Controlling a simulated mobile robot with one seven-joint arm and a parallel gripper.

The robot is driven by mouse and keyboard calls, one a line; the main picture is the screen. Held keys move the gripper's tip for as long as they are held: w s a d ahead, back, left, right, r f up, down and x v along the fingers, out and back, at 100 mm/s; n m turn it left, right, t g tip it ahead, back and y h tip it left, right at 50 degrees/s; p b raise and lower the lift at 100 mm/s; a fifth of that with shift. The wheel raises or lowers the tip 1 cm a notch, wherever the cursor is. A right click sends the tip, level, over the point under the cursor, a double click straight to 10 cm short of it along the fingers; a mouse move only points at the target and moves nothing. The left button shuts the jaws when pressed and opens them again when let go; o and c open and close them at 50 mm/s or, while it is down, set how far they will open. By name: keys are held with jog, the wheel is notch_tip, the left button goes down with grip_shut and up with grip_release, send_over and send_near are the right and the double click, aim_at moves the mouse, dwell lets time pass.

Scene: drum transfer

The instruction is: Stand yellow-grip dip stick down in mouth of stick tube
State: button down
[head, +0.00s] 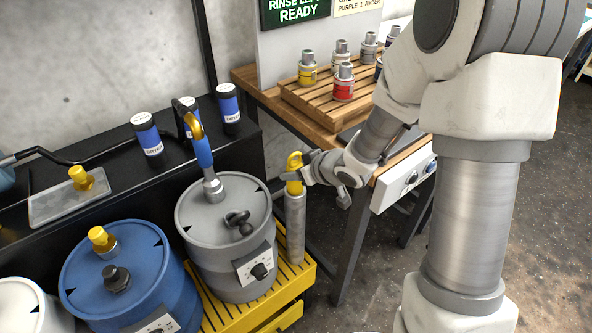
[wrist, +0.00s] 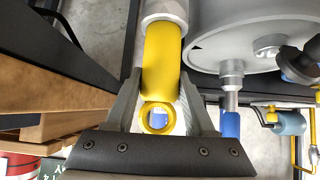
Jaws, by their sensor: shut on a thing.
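The dip stick's yellow grip (head: 294,168), with a ring at its top, is upright in the head view. My gripper (head: 300,176) is shut on it from the right. The grey stick tube (head: 295,228) stands directly below, beside the grey drum. The grip's lower end appears to meet the tube's mouth; no bare rod shows between them, and any rod inside is hidden. In the wrist view the yellow grip (wrist: 162,60) lies between the fingers of my gripper (wrist: 160,95), its ring towards me. The grey tube rim (wrist: 165,10) shows at its far end.
The grey drum (head: 222,225) with a blue-handled hose fitting (head: 203,150) stands close left of the tube. A blue drum (head: 125,285) is further left. The yellow slatted pallet (head: 300,272) lies underneath. A wooden bench (head: 262,92) with small tins is behind and right.

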jog(key=shift+c, duration=0.9)
grip_release()
jog(key=shift+s, duration=0.1)
